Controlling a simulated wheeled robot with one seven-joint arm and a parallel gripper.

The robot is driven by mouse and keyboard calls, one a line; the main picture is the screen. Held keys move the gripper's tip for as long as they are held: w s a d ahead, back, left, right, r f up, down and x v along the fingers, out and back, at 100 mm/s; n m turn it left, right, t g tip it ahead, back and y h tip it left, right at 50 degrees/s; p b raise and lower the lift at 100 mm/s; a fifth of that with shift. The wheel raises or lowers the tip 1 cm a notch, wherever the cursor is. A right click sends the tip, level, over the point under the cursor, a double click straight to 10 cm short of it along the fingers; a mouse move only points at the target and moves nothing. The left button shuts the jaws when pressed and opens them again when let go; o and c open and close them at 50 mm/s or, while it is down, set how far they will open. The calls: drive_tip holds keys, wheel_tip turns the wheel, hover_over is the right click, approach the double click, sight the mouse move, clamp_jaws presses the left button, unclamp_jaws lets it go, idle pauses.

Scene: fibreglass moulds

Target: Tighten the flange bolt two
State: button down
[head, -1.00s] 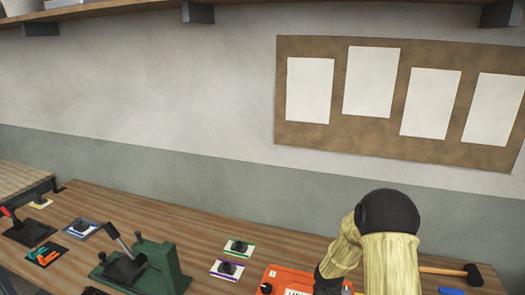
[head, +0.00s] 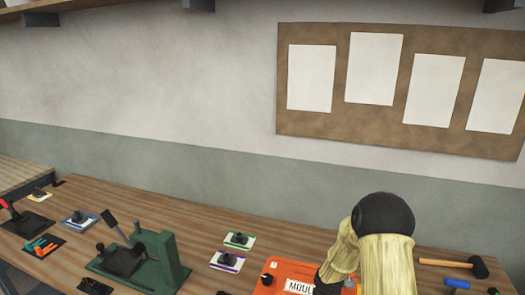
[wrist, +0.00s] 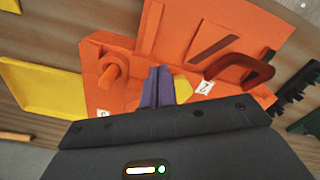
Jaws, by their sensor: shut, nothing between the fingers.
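The orange mould (head: 282,266) with a "MOUL…" label lies on the bench, partly behind my arm. In the wrist view, its orange body (wrist: 205,30) fills the upper middle. A white tag (wrist: 205,87), apparently marked 2, sits right of my fingertips beside a yellow patch (wrist: 184,90). Another tag (wrist: 103,114) is at lower left. A dark red handle (wrist: 242,68) stands to the right and an orange knob (wrist: 112,72) to the left. My gripper (wrist: 155,88) has its purple fingers together, empty, over the flange between knob and handle. I cannot make out bolt two itself.
A green fixture (head: 158,258) with a lever stands left of the mould. Small coloured plates with black knobs, such as the green-edged plate (head: 239,241), lie between. A mallet (head: 455,264) and blue block (head: 456,283) lie right. A yellow tray (wrist: 40,90) is left in the wrist view.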

drive_tip(key=shift+w+a, duration=0.15)
drive_tip(key=shift+w, duration=0.15)
idle(0.5)
drive_tip(key=shift+s+a, duration=0.3)
drive_tip(key=shift+a, duration=0.55)
drive_tip(key=shift+a+r+b, duration=0.1)
drive_tip(key=shift+a+b, duration=0.25)
drive_tip(key=shift+a, duration=0.2)
idle(0.5)
drive_tip(key=shift+s+a, duration=0.1)
drive_tip(key=shift+s, duration=0.25)
wheel_tip(320, 180, up, 6)
drive_tip(key=p, duration=0.4)
idle(0.4)
